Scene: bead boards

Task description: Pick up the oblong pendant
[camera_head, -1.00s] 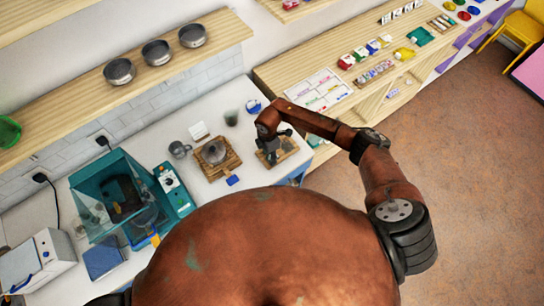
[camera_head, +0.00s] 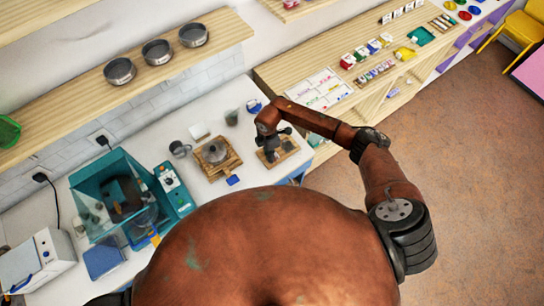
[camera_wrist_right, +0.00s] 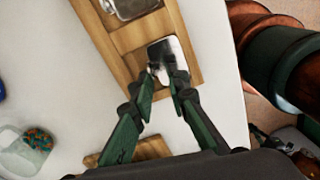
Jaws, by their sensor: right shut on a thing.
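In the right wrist view a shiny silver-white piece with rounded corners, seemingly the oblong pendant (camera_wrist_right: 170,52), lies at a recess of a wooden board (camera_wrist_right: 190,24). My right gripper (camera_wrist_right: 165,78) is shut on its near end, with the green fingers on either side. I cannot tell whether the pendant is lifted off the board. In the head view my right gripper (camera_head: 271,156) points down over the same board (camera_head: 294,152), and it hides the pendant there. My left gripper is not in view.
Another silvery piece (camera_wrist_right: 130,6) sits in the board's upper recess. A clear container of coloured beads (camera_wrist_right: 36,140) stands left. In the head view a wooden board with a round metal dish (camera_head: 215,152), a grey mug (camera_head: 179,149) and a teal machine (camera_head: 172,188) stand nearby.

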